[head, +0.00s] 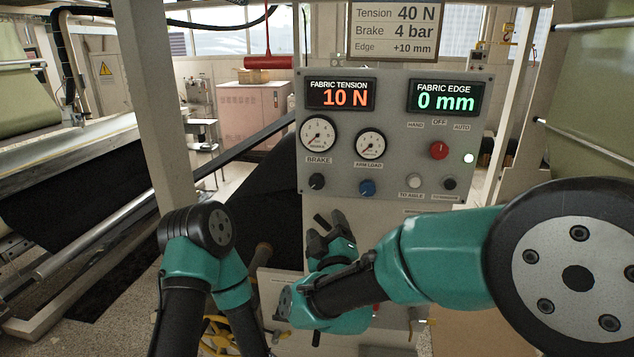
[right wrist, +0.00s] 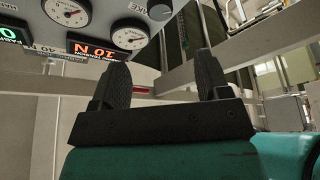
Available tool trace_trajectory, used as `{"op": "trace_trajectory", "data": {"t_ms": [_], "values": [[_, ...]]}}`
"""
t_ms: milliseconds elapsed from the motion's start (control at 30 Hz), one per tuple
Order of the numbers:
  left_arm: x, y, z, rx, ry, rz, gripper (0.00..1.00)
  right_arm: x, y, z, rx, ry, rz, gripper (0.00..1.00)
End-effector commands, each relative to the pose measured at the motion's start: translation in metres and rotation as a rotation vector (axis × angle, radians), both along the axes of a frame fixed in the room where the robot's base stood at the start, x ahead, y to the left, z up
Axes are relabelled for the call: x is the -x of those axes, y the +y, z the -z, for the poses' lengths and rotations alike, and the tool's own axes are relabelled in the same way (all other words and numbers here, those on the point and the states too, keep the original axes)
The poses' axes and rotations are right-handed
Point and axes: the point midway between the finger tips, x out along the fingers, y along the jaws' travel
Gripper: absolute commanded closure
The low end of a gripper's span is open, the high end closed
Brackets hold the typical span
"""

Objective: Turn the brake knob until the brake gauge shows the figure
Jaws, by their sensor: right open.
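The brake gauge (head: 318,134) is the left white dial on the grey panel; its needle is too small to read surely. The black brake knob (head: 317,181) sits below it, under the BRAKE label. A sign (head: 395,30) above reads Brake 4 bar, Tension 40 N, Edge +10 mm. My right gripper (head: 330,220) is open and empty, below the knob and apart from it. In the right wrist view, upside down, the open fingers (right wrist: 162,84) show with the gauge (right wrist: 129,37) and the knob (right wrist: 158,9) beyond. My left arm is at lower left; its gripper is out of frame.
The panel also holds an arm load gauge (head: 370,144), a blue knob (head: 367,188), a red switch (head: 439,150) and small knobs at right. The displays read fabric tension 10 N (head: 340,94) and edge 0 mm (head: 446,97). A post (head: 160,110) stands left of the panel.

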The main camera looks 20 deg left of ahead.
Motion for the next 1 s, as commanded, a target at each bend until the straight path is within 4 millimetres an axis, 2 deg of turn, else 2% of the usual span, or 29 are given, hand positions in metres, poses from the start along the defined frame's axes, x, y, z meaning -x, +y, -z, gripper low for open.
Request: {"op": "trace_trajectory", "data": {"t_ms": [700, 1000], "values": [[0.0, 0.0, 0.0, 0.0, 0.0, 0.0, 0.45, -0.103, 0.044, -0.031, -0.002, 0.001, -0.001, 0.3], [0.0, 0.0, 0.0, 0.0, 0.0, 0.0, 0.45, -0.135, 0.059, -0.041, -0.001, 0.0, -0.002, 0.3]]}}
